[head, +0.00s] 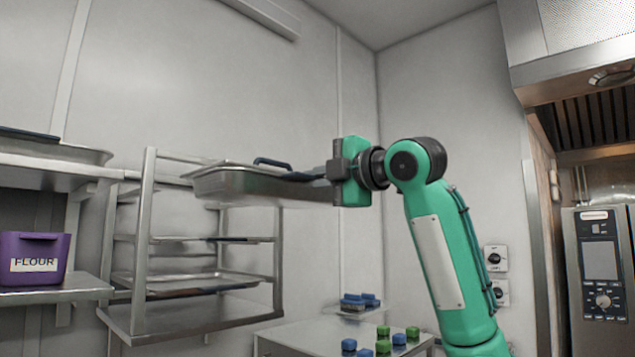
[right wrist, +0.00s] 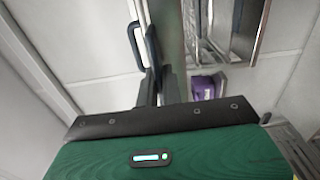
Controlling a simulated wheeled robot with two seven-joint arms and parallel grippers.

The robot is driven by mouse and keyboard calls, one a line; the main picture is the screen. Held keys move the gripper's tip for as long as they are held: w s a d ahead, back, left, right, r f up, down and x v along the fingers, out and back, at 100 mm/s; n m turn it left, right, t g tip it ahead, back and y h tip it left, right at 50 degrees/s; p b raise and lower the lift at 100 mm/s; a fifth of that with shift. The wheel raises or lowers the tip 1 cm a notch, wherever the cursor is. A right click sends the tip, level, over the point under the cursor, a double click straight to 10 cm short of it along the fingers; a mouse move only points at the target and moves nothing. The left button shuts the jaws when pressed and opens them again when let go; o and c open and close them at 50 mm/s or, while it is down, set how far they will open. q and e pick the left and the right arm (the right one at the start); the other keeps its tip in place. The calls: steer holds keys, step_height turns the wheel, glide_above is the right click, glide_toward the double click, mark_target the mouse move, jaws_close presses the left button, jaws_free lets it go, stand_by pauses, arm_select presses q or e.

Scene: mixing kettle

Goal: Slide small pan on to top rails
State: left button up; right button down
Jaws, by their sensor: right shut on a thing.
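The small pan (head: 235,186) is a metal tray with dark handles, held level at the height of the rack's top. Its left end lies over or at the top rails (head: 180,158) of the metal rack (head: 140,240); I cannot tell whether it rests on them. My right gripper (head: 322,175) is shut on the pan's right-end handle. In the right wrist view the gripper's fingers (right wrist: 160,85) close on the dark handle, with the pan's edge (right wrist: 168,35) running away from them. My left gripper is not in view.
Lower rack levels hold another pan (head: 190,283). A shelf at left carries a purple flour bin (head: 33,258) and a tray (head: 60,150) above. A low metal table (head: 300,340) in front holds several blue and green blocks. An oven (head: 600,265) stands at right.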

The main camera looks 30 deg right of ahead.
steer(key=shift+w+a+r, duration=0.15)
steer(key=shift+w, duration=0.1)
steer(key=x, duration=0.3)
steer(key=shift+w+a+p, duration=0.15)
steer(key=shift+w+p, duration=0.2)
steer(key=shift+w, duration=0.05)
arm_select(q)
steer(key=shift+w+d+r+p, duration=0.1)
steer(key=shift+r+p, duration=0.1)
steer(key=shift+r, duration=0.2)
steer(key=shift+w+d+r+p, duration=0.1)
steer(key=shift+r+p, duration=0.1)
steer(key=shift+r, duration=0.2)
arm_select(e)
steer(key=shift+w, duration=0.15)
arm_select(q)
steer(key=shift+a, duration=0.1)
arm_select(e)
steer(key=shift+a, duration=0.1)
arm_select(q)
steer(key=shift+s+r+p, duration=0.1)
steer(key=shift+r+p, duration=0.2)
arm_select(e)
steer(key=shift+w, duration=0.1)
